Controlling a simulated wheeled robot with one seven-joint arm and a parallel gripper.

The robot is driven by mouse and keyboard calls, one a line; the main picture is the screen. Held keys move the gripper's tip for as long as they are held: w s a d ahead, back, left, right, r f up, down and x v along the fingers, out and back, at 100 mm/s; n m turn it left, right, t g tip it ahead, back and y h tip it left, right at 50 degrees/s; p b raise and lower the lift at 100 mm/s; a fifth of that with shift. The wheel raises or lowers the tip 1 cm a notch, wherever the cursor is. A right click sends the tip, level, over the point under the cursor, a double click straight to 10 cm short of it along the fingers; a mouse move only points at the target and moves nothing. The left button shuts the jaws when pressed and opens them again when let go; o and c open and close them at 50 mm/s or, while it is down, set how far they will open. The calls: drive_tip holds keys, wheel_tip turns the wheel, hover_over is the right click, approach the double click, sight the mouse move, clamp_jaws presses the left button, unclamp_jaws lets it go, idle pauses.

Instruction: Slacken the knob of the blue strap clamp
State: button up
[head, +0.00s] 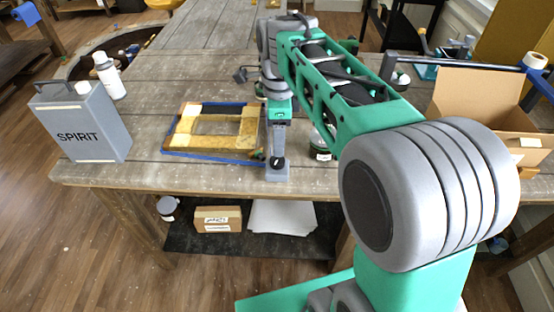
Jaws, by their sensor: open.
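The blue strap clamp (180,154) runs round a wooden frame (187,131) lying flat on the workbench, left of the middle in the head view. My gripper (277,158) points down at the frame's front right corner, near the bench's front edge. A small dark round part (276,162), which looks like the clamp's knob, shows at the gripper's lower end. My gripper hides most of that corner. Its fingers are open, and I cannot tell whether they touch the knob.
A grey SPIRIT can (85,125) and a white bottle (108,76) stand left of the frame. A dark green tin (323,150) stands close right of my gripper. An open cardboard box (480,100) is at the right. A small carton (217,218) and white sheets (282,217) lie underneath.

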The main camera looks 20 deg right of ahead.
sight(277, 159)
drive_tip(key=shift+w+f+m, duration=0.2)
drive_tip(key=shift+w+m, duration=0.05)
drive_tip(key=shift+m, duration=0.25)
drive_tip(key=shift+f, duration=0.3)
wheel_tip(277, 159, down, 7)
drive_tip(key=shift+a+r+p, duration=0.1)
drive_tip(key=shift+p, duration=0.25)
clamp_jaws()
